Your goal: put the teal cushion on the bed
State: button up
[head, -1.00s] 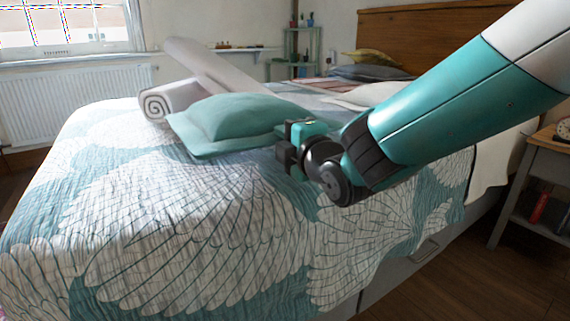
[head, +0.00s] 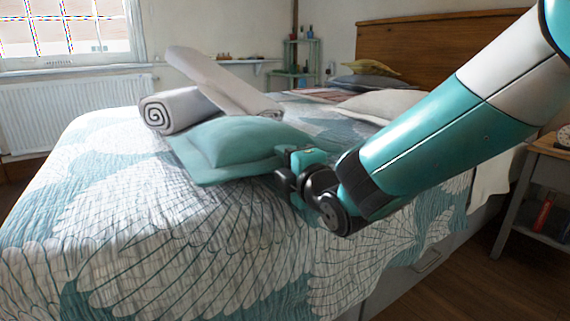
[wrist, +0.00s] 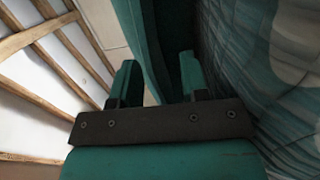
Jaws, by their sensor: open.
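The teal cushion (head: 240,145) lies on the bed (head: 150,240), its near part flat on the quilt and its middle puffed up. My gripper (head: 284,170) is at the cushion's right edge, close above the quilt. In the wrist view my gripper (wrist: 157,80) has its two fingers apart. A teal surface, apparently the cushion (wrist: 148,40), runs between and past the fingers. How far the cushion sits between the fingers is hard to tell.
A rolled grey towel (head: 175,112) and a long pale roll (head: 225,85) lie behind the cushion. Pale pillows (head: 385,105) are near the wooden headboard (head: 430,45). A bedside table (head: 540,180) stands at the right. The quilt's front is clear.

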jog(key=shift+r, duration=0.15)
jog(key=shift+s+d, duration=0.15)
jog(key=shift+s, duration=0.1)
jog(key=s+d+f+m+g+h, duration=0.2)
jog(key=s+d+f+m+g, duration=0.15)
jog(key=s+d+m, duration=0.3)
jog(key=s+d+f+m+g+h, duration=0.3)
jog(key=s+d+m+g, duration=0.1)
jog(key=s+d+m, duration=0.3)
jog(key=s+d+m+g, duration=0.1)
jog(key=s+g, duration=0.3)
jog(key=s, duration=0.4)
jog(key=s+d+r+m+g, duration=0.1)
jog(key=s+g, duration=0.3)
jog(key=s, duration=0.4)
jog(key=shift+s+d+m, duration=0.25)
jog(key=shift+s+m, duration=0.1)
jog(key=shift+m, duration=0.5)
